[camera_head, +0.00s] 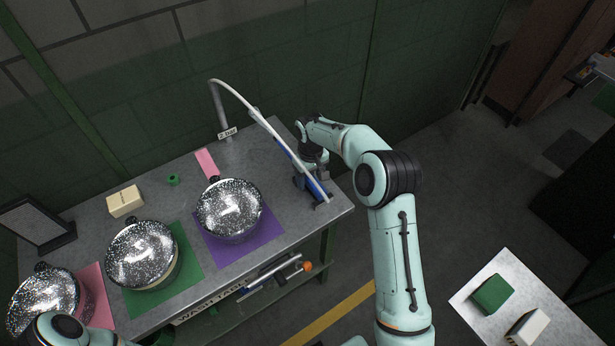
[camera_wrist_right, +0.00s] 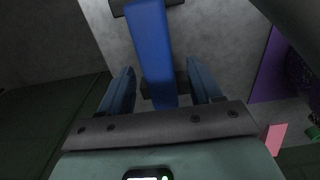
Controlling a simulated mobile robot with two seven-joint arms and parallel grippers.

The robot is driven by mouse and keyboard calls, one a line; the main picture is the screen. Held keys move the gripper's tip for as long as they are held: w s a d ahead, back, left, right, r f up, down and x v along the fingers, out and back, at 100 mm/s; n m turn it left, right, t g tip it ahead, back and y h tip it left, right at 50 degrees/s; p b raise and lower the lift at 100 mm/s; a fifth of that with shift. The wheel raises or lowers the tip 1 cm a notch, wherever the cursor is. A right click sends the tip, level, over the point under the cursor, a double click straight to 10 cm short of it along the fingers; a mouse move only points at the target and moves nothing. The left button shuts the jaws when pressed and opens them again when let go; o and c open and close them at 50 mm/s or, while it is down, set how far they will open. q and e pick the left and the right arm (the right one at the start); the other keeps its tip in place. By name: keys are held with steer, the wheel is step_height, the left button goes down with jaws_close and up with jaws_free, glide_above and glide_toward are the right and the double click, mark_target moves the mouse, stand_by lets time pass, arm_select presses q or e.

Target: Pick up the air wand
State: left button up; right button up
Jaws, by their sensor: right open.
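The air wand (camera_head: 293,160) is a blue bar at the right end of the grey workbench, with a pale hose curving up from it to a post. In the right wrist view the blue wand (camera_wrist_right: 152,45) runs between the two fingers of my right gripper (camera_wrist_right: 158,68). The fingers stand open on either side of it, with visible gaps. In the head view my right gripper (camera_head: 306,180) is over the bench's right end, beside the wand and partly hidden by the wrist. My left gripper is out of view; only part of that arm shows at the bottom left.
Several shiny lidded pots, including one on a purple mat (camera_head: 254,242) and one on a green mat (camera_head: 192,272), stand on the workbench (camera_head: 180,200). A cream block (camera_head: 124,202) and a dark frame (camera_head: 37,222) sit at the left. A green wall is close behind.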

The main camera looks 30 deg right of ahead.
jaws_close()
